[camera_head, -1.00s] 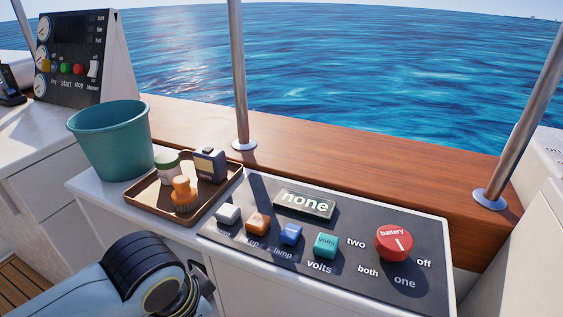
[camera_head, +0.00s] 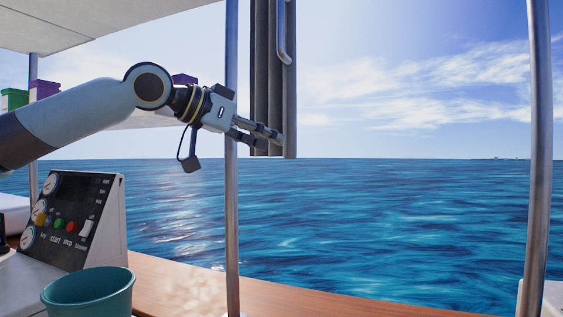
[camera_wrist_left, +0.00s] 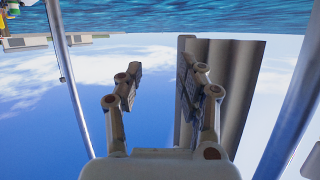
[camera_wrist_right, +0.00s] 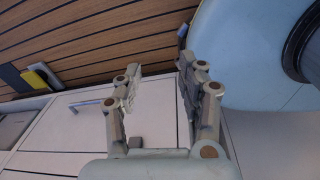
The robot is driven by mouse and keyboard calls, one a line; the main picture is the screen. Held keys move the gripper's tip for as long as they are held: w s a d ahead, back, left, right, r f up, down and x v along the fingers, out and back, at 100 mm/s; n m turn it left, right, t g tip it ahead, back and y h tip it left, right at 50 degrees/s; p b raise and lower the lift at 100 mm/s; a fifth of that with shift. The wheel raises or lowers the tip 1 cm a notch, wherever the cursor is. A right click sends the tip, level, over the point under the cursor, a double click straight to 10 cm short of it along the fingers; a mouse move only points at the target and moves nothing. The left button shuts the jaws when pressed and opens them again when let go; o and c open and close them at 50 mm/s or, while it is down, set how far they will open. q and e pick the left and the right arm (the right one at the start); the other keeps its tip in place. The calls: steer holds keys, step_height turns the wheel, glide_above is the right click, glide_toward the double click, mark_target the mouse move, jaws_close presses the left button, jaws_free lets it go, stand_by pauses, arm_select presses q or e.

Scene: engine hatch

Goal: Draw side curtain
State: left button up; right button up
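The side curtain (camera_head: 260,75) is a narrow bunch of grey-brown vertical folds, hanging beside the left post. A bright metal handle (camera_head: 284,35) runs along its upper part. My left gripper (camera_head: 270,138) reaches past the post, its fingers overlapping the curtain's lower end in the head view, below the handle. In the left wrist view, this gripper (camera_wrist_left: 160,75) is open and empty; the curtain (camera_wrist_left: 238,90) shows behind and to the right of the right finger. Contact cannot be told. My right gripper (camera_wrist_right: 157,85) is open and empty, seen only in its wrist view.
Metal posts stand at the left (camera_head: 232,220) and right (camera_head: 539,150) of an opening onto the sea. A teal bucket (camera_head: 88,292) and a gauge panel (camera_head: 105,205) are at lower left. A wooden ledge (camera_head: 300,300) runs along the bottom.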

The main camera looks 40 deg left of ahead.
mark_target(278, 19)
arm_select(q)
steer(key=s+a+r+t+h, duration=0.1)
steer(key=s+a+r+t, duration=0.15)
steer(key=r, duration=0.95)
steer(key=s+a+r+t, duration=0.1)
steer(key=s+r, duration=0.2)
steer(key=r, duration=0.9)
steer(key=shift+n, duration=0.3)
steer(key=shift+d+p+x, duration=0.15)
steer(key=shift+p+x, duration=2.55)
steer(key=shift+p, duration=2.2)
steer(key=shift+d+p+x, duration=0.15)
steer(key=shift+p+x, duration=2.5)
steer(key=shift+p, duration=2.2)
steer(key=shift+s+f, duration=0.1)
steer(key=shift+f, duration=0.05)
arm_select(e)
step_height(278, 19, up, 20)
steer(key=w, duration=0.2)
steer(key=shift+w+d+f+t, duration=0.2)
steer(key=shift+d+t, duration=0.1)
steer(key=shift+d, duration=0.15)
arm_select(q)
jaws_close()
steer(key=shift+d, duration=0.1)
